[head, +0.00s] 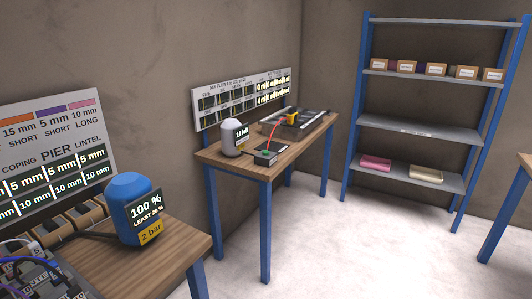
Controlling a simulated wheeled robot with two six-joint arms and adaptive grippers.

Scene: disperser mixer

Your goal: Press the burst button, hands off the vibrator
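On the middle table (205,157) a small dark box (266,157) has a green top with a small button-like part on it. I cannot read a label on it, so I cannot tell for sure that it is the burst button. A red cable (274,134) arches from this box to a small yellow block (292,114) on a dark flat tray-like unit (318,117). The yellow block may be the vibrator, but I cannot tell. Neither of my grippers is in view, and nothing touches the box or the block.
A white rounded device (229,140) reading about 11 stands beside the box. A blue device (129,190) marked 100 % and 2 bar stands on the near left table (184,242). A blue-framed shelf (412,124) stands at the back right. The floor (345,245) between is clear.

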